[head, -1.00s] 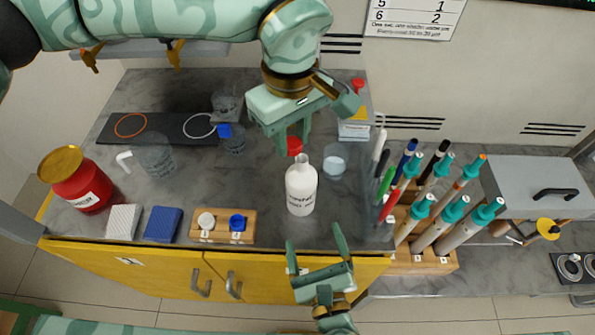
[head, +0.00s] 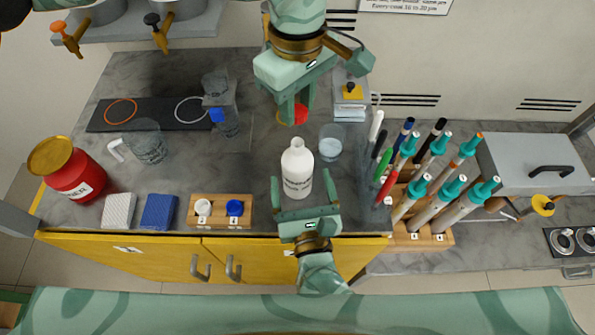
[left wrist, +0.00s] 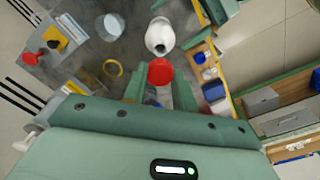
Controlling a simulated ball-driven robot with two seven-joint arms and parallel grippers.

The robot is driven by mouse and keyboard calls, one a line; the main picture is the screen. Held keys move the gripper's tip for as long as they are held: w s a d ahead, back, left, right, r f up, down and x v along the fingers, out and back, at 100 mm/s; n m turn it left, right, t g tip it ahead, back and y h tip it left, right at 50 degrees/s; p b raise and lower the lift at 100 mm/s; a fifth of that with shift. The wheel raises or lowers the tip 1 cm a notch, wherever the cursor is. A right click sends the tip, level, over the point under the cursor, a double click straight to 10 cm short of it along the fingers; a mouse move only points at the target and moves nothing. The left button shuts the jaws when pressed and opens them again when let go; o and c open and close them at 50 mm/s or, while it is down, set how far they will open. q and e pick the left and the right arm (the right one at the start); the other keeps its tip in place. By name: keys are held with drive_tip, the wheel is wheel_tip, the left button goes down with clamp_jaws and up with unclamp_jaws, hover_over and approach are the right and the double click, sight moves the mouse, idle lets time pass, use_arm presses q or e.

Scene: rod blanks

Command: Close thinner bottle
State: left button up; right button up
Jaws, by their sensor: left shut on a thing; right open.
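The white bottle (head: 297,172) with dark printing stands upright near the front edge of the counter, its narrow neck uncapped. It also shows in the left wrist view (left wrist: 160,36), where its dark mouth faces me. My left gripper (head: 297,117) is shut on the red cap (head: 300,113), above and behind the bottle. The cap shows between the fingers in the left wrist view (left wrist: 160,71), apart from the bottle's mouth. My right gripper (head: 304,190) is open, its fingers on either side of the bottle's lower body; I cannot tell whether they touch it.
A clear beaker (head: 330,143) stands close right of the bottle. Markers and pipettes (head: 412,185) fill a wooden rack at right. A wooden block (head: 220,212) with white and blue caps lies left. A red jar (head: 75,172) stands at far left.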

drive_tip(key=w, duration=0.5)
drive_tip(key=w+a, duration=0.1)
drive_tip(key=w, duration=0.1)
drive_tip(key=shift+w+a, duration=0.1)
drive_tip(key=shift+w, duration=0.1)
drive_tip(key=c, duration=1.4)
use_arm(q)
hover_over(297, 142)
drive_tip(key=shift+f, duration=2.5)
use_arm(e)
drive_tip(key=shift+c, duration=0.3)
